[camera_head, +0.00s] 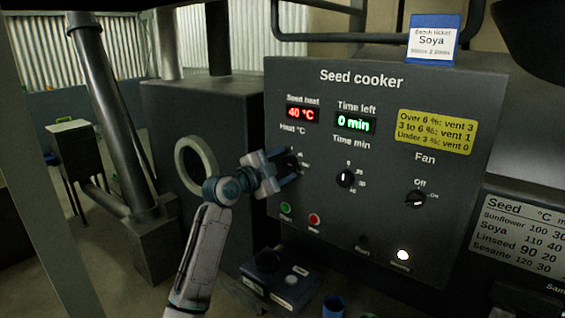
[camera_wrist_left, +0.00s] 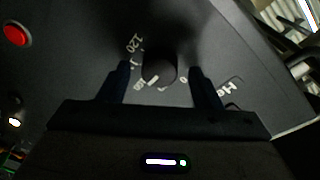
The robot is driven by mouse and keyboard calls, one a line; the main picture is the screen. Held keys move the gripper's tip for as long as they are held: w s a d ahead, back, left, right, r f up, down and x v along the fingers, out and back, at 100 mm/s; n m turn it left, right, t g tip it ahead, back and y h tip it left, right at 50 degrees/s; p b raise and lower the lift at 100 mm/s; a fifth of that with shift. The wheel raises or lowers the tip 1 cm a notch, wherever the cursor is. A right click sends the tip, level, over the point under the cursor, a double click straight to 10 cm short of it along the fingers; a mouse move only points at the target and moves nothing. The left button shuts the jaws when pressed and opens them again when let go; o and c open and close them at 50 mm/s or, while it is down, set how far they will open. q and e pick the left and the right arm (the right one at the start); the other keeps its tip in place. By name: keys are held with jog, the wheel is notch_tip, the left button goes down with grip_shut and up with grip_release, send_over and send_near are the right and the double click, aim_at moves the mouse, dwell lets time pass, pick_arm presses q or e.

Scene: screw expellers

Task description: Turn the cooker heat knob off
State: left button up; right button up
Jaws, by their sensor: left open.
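The seed cooker panel (camera_head: 380,230) is a dark upright face with a red "40 °C" display and a green "0 min" display. My left gripper (camera_head: 290,165) is at the heat knob below the "Heat °C" label, hiding most of the knob in the head view. In the left wrist view the round black heat knob (camera_wrist_left: 159,70) sits between the two open fingers of the left gripper (camera_wrist_left: 160,82), with a gap on each side. A pale pointer mark shows on the knob's lower left, near the scale numbers. My right gripper is not in view.
The time knob (camera_head: 346,179) and fan knob (camera_head: 416,199) are to the right on the panel. A green button (camera_head: 285,208) and red button (camera_head: 314,219) sit below the heat knob. A box-like device (camera_head: 280,280) and a blue cup (camera_head: 333,306) stand below the panel.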

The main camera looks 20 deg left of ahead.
pick_arm(q)
jog(key=shift+w, duration=0.1)
jog(key=c, duration=1)
